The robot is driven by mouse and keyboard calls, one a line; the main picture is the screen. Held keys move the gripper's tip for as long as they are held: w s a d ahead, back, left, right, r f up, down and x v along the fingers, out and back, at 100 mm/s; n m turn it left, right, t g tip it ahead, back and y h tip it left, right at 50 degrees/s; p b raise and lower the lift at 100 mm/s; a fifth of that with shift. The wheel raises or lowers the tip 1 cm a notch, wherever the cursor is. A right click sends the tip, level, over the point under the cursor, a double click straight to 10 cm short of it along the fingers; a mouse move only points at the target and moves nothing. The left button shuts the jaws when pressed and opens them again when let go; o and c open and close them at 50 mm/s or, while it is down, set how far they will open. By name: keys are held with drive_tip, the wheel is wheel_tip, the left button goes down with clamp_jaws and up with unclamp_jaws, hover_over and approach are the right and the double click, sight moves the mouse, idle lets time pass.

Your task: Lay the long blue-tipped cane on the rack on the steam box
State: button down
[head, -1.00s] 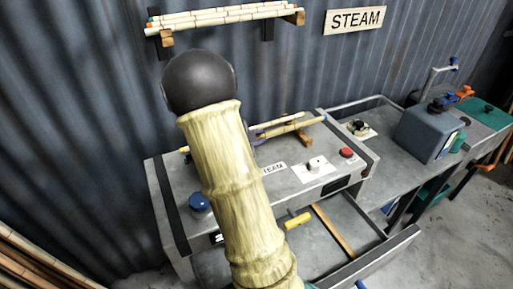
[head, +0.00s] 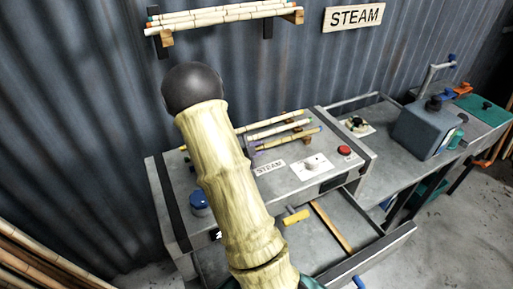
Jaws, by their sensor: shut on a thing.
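The steam box (head: 180,205) is a grey metal bench unit with a "STEAM" label. Several thin canes lie side by side, slanting, over its top at the wooden rack (head: 305,138). The nearest cane (head: 285,139) has a dark bluish right end and a purple mark near its left part. I cannot tell for certain that it is the long blue-tipped cane, or whether it rests on the rack. A pale cane (head: 280,128) lies behind it. My own thick arm covers the left ends of the canes. My gripper is hidden and does not show.
A wall shelf with several canes (head: 220,16) hangs above, beside a STEAM sign (head: 354,17). The box top has a blue knob (head: 199,201), a white dial (head: 312,163) and a red button (head: 344,150). A grey tank (head: 424,128) stands right. Long poles (head: 40,260) lean at lower left.

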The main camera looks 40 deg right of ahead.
drive_tip(key=c, duration=1.3)
unclamp_jaws()
drive_tip(key=shift+a, duration=0.15)
drive_tip(key=b+v, duration=0.3)
drive_tip(key=v, duration=0.8)
drive_tip(key=shift+s+a+r, duration=0.15)
drive_tip(key=shift+a, duration=0.2)
